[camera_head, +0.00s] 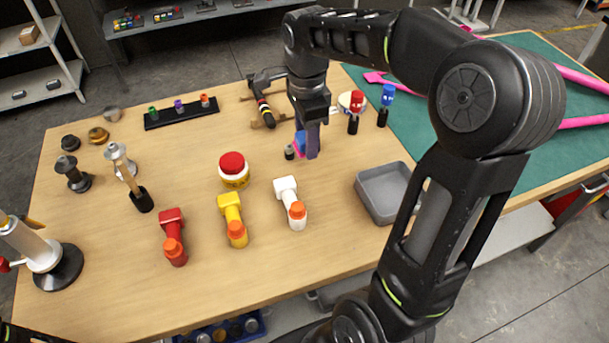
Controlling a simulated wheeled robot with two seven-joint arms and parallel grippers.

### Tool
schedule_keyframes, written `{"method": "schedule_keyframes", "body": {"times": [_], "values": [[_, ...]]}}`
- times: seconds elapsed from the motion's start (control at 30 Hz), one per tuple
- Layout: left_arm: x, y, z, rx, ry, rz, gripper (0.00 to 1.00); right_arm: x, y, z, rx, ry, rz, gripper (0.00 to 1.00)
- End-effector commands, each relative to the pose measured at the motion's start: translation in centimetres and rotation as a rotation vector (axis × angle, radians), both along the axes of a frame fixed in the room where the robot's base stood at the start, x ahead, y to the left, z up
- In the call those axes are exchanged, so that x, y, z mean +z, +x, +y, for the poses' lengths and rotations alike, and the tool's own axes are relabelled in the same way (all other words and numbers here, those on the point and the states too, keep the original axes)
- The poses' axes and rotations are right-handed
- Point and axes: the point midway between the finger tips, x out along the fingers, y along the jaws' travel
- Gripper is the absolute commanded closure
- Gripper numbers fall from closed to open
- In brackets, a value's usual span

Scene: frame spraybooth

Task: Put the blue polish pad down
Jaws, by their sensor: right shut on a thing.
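My right gripper (312,142) reaches down over the back middle of the wooden table. It is shut on the blue polish pad (299,143), which is mostly hidden by the fingers. Only a small blue part shows at their left, with a bit of pink below it. The pad is close to the table top; I cannot tell whether it touches. My left gripper does not show.
A small dark cylinder (289,153) stands just left of the pad. A black-and-red tool (264,113) lies behind it. Red-topped (355,110) and blue-topped (386,104) items stand to the right. A grey tray (363,193) is at front right.

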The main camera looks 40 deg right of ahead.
Motion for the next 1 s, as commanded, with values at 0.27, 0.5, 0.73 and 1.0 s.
{"method": "schedule_keyframes", "body": {"times": [0.27,0.5,0.73,1.0], "values": [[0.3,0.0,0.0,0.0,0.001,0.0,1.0,-3.0,-0.1,0.0,0.001,0.002,0.005,1.0],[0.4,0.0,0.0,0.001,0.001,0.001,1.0,-5.1,0.0,0.0,0.0,0.001,0.0,1.0],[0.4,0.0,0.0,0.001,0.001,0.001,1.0,-5.2,0.0,0.0,0.001,0.001,0.001,1.0],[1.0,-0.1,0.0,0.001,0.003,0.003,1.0,-8.5,-0.1,0.0,0.001,0.002,0.006,1.0]]}}
